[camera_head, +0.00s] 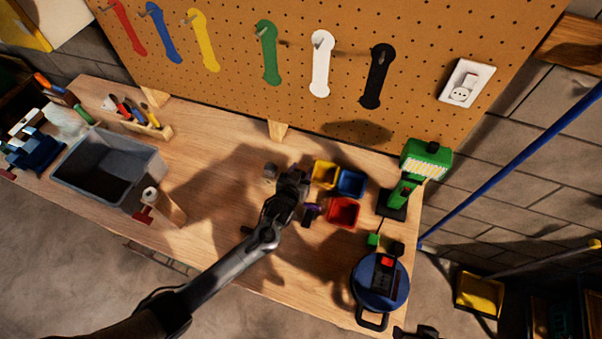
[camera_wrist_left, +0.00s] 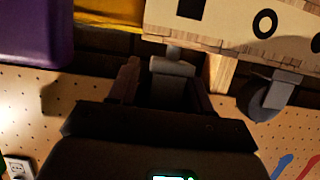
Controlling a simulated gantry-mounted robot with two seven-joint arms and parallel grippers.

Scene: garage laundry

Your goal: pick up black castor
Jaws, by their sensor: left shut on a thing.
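In the head view my left gripper (camera_head: 293,183) is over the middle of the workbench, left of the small bins. In the left wrist view its fingers (camera_wrist_left: 168,88) are closed around a dark thing with a grey metal fitting, which looks like the black castor (camera_wrist_left: 172,68). Its dark lower part is hard to see between the fingers. A second castor with a grey wheel (camera_wrist_left: 264,97) shows to the right in the wrist view; it seems to be the small grey thing (camera_head: 270,171) beside the gripper in the head view. A dark part at the bottom edge may be my right gripper (camera_head: 416,332).
Yellow (camera_head: 324,174), blue (camera_head: 351,183) and red (camera_head: 343,212) bins stand close right of the gripper, with a purple thing (camera_head: 311,212) near them. A green lamp (camera_head: 411,180) and blue reel (camera_head: 379,283) are further right. A grey tub (camera_head: 108,170) stands left.

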